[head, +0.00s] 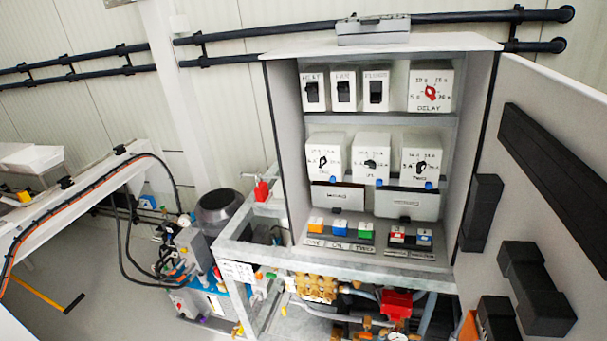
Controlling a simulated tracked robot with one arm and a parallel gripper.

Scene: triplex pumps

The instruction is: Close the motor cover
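An open control cabinet (281,110) stands on a metal frame in the middle of the view. On its middle shelf, below the dials, are two pale flap-like covers side by side. The left cover (345,204) and the right cover (390,210) each carry a small label, too blurred to read surely. I cannot tell which one is the motor cover, nor how far either is open. Below them sits a row of coloured buttons (340,227).
The cabinet door (550,120) stands open on the right, bearing black blocks (551,150). Switches and a delay dial (431,92) fill the upper shelf. Brass fittings and a red part (396,304) sit below. A bench (75,212) stands left; floor between is partly clear.

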